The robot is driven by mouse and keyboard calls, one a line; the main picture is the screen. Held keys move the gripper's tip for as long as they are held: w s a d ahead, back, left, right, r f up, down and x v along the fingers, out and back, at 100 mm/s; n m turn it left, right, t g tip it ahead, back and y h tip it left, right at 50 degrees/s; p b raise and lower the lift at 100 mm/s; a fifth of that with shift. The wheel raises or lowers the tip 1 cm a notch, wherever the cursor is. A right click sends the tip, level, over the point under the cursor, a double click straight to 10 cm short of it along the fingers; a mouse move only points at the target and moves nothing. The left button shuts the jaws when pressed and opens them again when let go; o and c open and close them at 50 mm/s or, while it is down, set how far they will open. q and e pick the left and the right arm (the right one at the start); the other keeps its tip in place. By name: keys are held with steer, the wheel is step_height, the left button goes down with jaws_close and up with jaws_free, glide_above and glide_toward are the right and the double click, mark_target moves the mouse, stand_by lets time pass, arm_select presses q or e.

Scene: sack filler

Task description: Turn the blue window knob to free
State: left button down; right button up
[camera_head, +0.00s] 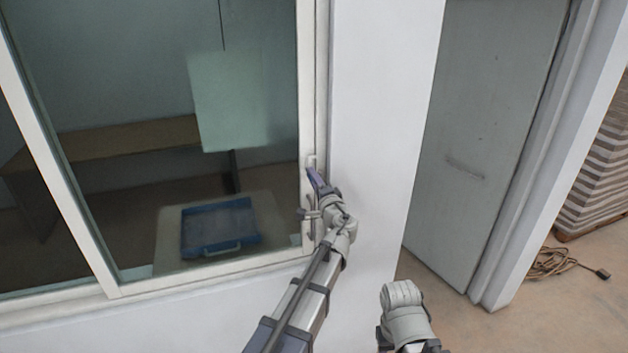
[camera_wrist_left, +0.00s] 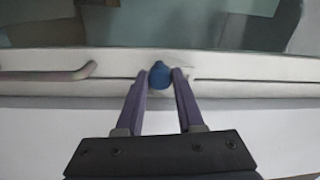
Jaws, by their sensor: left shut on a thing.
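The blue window knob (camera_wrist_left: 159,75) is a small round knob on the white window frame, in the middle of the left wrist view. My left gripper (camera_wrist_left: 160,77) is shut on it, with one purple finger on each side. In the head view my left gripper (camera_head: 313,183) reaches the right upright of the window frame. It hides the knob there. Which way the knob is turned cannot be made out. Part of my right arm (camera_head: 404,312) shows at the bottom, but its gripper does not show.
A bar-like handle (camera_wrist_left: 48,75) sits on the frame left of the knob in the left wrist view. Behind the glass (camera_head: 150,100) lies a blue tray (camera_head: 216,228). A grey door (camera_head: 480,140) stands right of the white wall (camera_head: 380,110). A cable (camera_head: 553,264) lies on the floor.

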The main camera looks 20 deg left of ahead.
stand_by(0.4)
arm_select(q)
steer(key=c, duration=0.5)
jaws_free()
steer(key=shift+s, duration=0.1)
steer(key=v, duration=0.7)
steer(key=shift+s+d, duration=0.25)
steer(key=shift+s, duration=0.05)
